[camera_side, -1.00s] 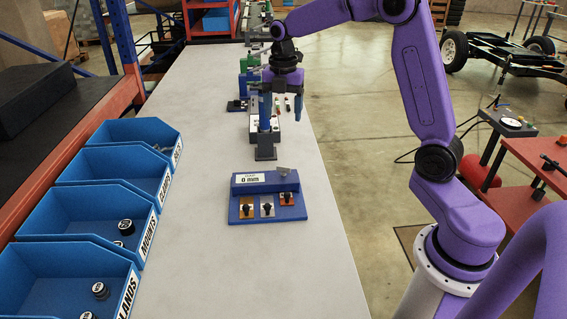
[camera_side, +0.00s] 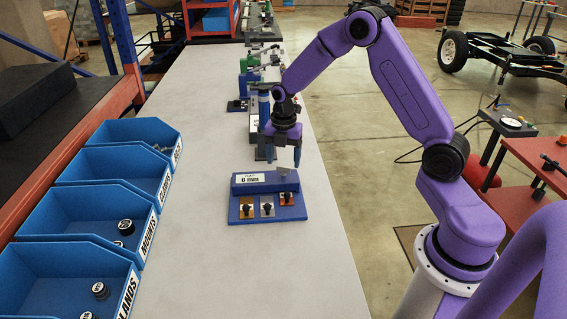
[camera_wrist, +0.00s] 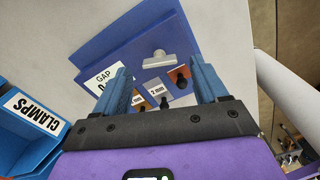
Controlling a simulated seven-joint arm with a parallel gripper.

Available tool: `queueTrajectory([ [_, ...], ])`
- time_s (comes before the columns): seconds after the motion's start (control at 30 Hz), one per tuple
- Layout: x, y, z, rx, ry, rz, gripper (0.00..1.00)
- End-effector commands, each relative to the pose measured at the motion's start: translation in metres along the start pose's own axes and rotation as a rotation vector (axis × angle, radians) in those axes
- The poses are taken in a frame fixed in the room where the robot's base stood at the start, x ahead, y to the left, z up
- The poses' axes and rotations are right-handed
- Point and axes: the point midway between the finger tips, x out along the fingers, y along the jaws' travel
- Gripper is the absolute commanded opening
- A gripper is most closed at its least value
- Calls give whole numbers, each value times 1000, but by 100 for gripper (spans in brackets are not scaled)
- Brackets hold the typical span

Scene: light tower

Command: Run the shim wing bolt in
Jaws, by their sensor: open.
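The blue fixture (camera_side: 240,212) stands on the bench with a "GAP 0 mm" label on its raised rear block. The grey wing bolt (camera_wrist: 158,59) is at that block, its wings spread crosswise in the wrist view; it also shows at the block's right in the side view (camera_side: 286,172). Three small shim plates with black knobs lie on the front ledge: a brass one (camera_side: 247,211), a grey one (camera_side: 267,209) and a copper one (camera_side: 287,198). My gripper (camera_side: 284,157) is open and empty above the block. In the wrist view its blue fingers (camera_wrist: 161,72) frame the wing bolt, apart from it.
Blue bins (camera_side: 75,215) line the left bench edge, holding dark round parts. The grey bench top (camera_side: 195,230) is clear left of and in front of the fixture.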

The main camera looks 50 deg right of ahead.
Motion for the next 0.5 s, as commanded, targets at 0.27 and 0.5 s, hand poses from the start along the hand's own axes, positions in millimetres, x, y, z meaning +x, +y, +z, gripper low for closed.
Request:
queueTrajectory([
  [0.27,21,0,0,0,0,1,72],
  [0.5,22,0,0,0,-1,1,72],
])
